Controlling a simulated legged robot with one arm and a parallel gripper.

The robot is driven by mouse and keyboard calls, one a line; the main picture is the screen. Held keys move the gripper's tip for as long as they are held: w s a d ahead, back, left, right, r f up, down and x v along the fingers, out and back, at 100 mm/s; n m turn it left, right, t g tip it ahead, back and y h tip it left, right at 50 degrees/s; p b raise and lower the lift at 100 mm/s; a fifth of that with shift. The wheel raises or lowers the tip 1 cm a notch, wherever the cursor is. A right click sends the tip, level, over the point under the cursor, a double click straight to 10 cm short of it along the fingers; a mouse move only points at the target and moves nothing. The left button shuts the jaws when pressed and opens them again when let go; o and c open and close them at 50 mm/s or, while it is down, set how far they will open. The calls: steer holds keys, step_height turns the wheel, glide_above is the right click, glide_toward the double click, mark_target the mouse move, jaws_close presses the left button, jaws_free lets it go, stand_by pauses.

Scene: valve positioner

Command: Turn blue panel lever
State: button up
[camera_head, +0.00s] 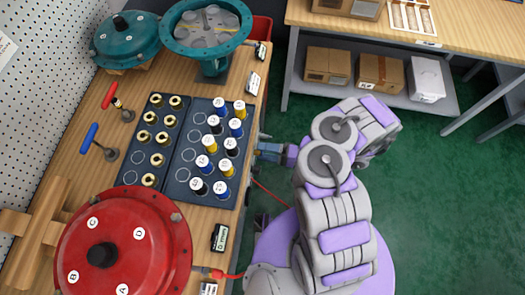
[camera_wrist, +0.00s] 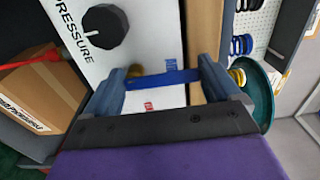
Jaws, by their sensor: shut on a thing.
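The blue panel lever (camera_wrist: 165,79) shows in the wrist view as a flat blue bar on a white panel (camera_wrist: 150,30). It spans the space between the two fingers of my gripper (camera_wrist: 162,72), which is shut on it with a finger at each end. A brass-coloured part shows at the lever's left end. Red and blue labels are on the panel near the lever. In the head view my gripper (camera_head: 270,152) is at the right side of the wooden table, and the panel and lever are hidden there.
A black knob (camera_wrist: 105,26) marked PRESSURE and a red handle (camera_wrist: 30,61) are near the lever. On the table (camera_head: 60,190) are a red round housing (camera_head: 125,245), dark trays of coloured cylinders (camera_head: 215,105) and a separate blue T-handle (camera_head: 88,136). Green floor is open to the right.

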steer(key=shift+f, duration=0.15)
steer(key=o, duration=1.2)
steer(key=shift+d, duration=0.15)
steer(key=d, duration=0.5)
steer(key=s+d+p, duration=0.1)
steer(key=d, duration=0.5)
steer(key=d+p, duration=0.1)
steer(key=d, duration=0.5)
steer(key=shift+s+d, duration=0.1)
steer(key=shift+s, duration=0.05)
